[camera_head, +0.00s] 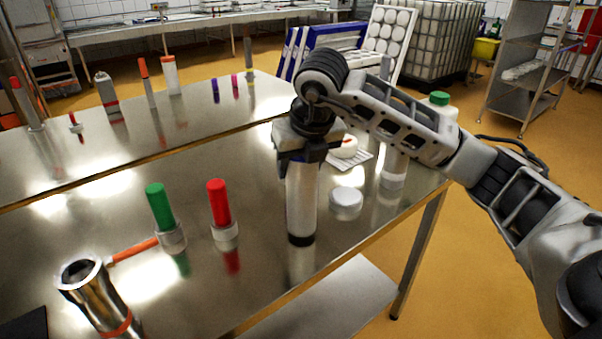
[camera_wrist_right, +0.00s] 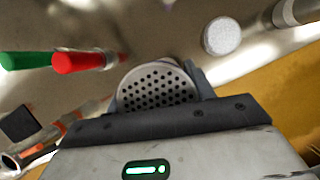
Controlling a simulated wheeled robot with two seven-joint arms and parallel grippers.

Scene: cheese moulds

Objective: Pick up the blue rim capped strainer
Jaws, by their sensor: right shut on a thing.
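My right gripper (camera_head: 306,152) is over the table (camera_head: 110,215), shut on the upper part of an upright pale grey cylindrical strainer (camera_head: 301,200). In the right wrist view the strainer's round perforated top (camera_wrist_right: 157,86) sits between the jaws of the gripper (camera_wrist_right: 160,118). The gripper hides its upper side in the head view. I cannot tell whether its lower end touches the table. My left gripper is not in view.
A green-handled tool (camera_head: 160,206) and a red-handled one (camera_head: 218,202) stand left of the strainer. A steel tube (camera_head: 95,295) is at front left. A white round piece (camera_head: 346,201) lies close on the right. A green-capped bottle (camera_head: 440,98) stands behind my arm.

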